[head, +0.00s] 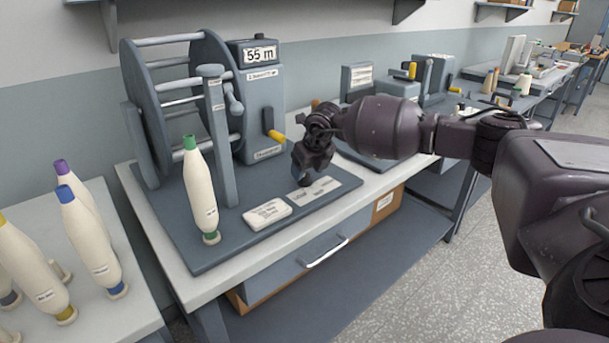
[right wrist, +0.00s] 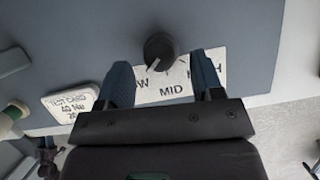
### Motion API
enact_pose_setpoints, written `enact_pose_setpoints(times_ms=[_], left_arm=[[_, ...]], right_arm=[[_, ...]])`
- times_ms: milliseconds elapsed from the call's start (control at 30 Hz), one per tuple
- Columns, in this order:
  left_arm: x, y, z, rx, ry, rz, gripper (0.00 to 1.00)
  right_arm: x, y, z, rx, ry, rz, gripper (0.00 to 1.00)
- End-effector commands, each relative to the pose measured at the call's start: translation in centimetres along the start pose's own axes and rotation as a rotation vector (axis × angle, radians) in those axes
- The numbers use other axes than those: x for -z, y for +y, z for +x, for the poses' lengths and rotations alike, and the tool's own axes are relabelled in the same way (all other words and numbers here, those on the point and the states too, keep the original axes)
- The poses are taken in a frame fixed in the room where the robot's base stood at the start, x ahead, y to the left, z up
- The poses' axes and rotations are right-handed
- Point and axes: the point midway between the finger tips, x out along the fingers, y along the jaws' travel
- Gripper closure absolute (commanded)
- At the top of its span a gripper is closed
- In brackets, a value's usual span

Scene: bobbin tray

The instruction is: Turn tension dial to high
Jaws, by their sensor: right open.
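The tension dial is a small dark round knob (right wrist: 159,50) on the grey base plate, with a white pointer line. Its line points down-left in the right wrist view, toward the LOW side of the white scale card (right wrist: 170,90). The card reads MID, with LOW and HIGH partly covered by my fingers. My right gripper (right wrist: 161,66) is open, with one blue-grey finger on each side of the knob's near side; contact is not visible. In the head view the right gripper (head: 307,168) points down over the dial, near the card (head: 322,189).
A white test card block (head: 267,213) lies left of the dial. A cream bobbin with green ends (head: 202,190) stands on the base plate (head: 225,250). The reel winder (head: 165,100) and counter box (head: 262,105) stand behind. Several bobbins (head: 90,240) stand on the left table.

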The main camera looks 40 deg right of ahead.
Motion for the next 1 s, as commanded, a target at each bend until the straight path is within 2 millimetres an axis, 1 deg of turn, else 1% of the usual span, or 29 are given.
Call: enact_pose_setpoints(times_ms=[33, 200, 533, 567, 800, 867, 1000], left_arm=[[-0.1, 0.1, 0.2, -0.001, -0.001, 0.001, 0.57], [0.1, 0.1, 0.4, -0.003, 0.004, 0.002, 0.57], [0.0, 0.1, 0.3, -0.002, 0.002, 0.002, 0.57], [0.0, 0.1, 0.3, -0.002, 0.002, 0.002, 0.57], [-0.1, 0.0, 0.2, -0.002, -0.001, 0.003, 0.57], [-0.1, 0.0, 0.2, -0.002, -0.001, 0.003, 0.57], [-0.2, 0.0, 0.2, -0.002, -0.001, 0.003, 0.57]], right_arm=[[0.1, 0.1, 0.8, -0.001, 0.003, 0.000, 0.40], [0.0, 0.0, 1.8, -0.001, 0.000, 0.001, 0.40], [0.0, 0.0, 1.9, -0.001, -0.001, 0.000, 0.40], [0.0, 0.0, 1.9, -0.001, -0.001, 0.000, 0.43], [0.0, 0.0, 1.9, -0.001, -0.001, 0.000, 0.79], [0.0, 0.0, 1.9, -0.001, -0.001, 0.000, 0.89], [0.0, 0.0, 2.0, -0.003, 0.000, -0.004, 0.89]])
